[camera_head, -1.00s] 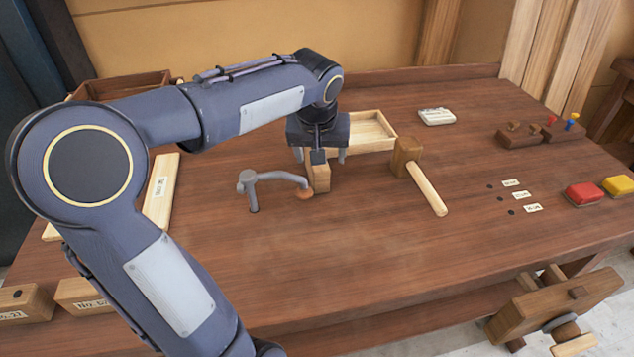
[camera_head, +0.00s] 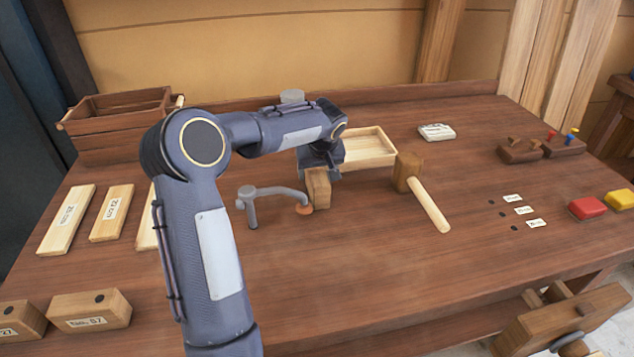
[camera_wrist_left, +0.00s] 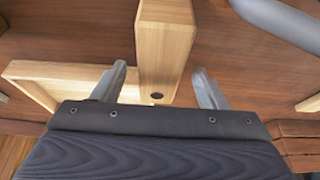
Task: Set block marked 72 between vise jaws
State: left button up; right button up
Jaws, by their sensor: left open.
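A wooden block (camera_head: 318,188) stands on the bench beside the grey hooked holdfast. No number can be read on it, so I cannot tell whether it is the one marked 72. My left gripper (camera_head: 324,160) is at the block's far end in the head view. In the left wrist view its two fingers (camera_wrist_left: 162,86) are open, one on each side of the block (camera_wrist_left: 166,40), with gaps on both sides. A wooden vise (camera_head: 560,328) shows at the bench's front edge at lower right, partly cut off. My right gripper is out of view.
The holdfast (camera_head: 270,193) arches close beside the block. A mallet (camera_head: 428,203) and an open tray (camera_head: 370,148) are nearby. Labelled blocks (camera_head: 90,310) and pale boards (camera_head: 66,220) lie at left.

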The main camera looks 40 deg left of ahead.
pick_arm(q)
jog(key=shift+c, duration=0.3)
grip_shut()
jog(key=shift+r, duration=0.1)
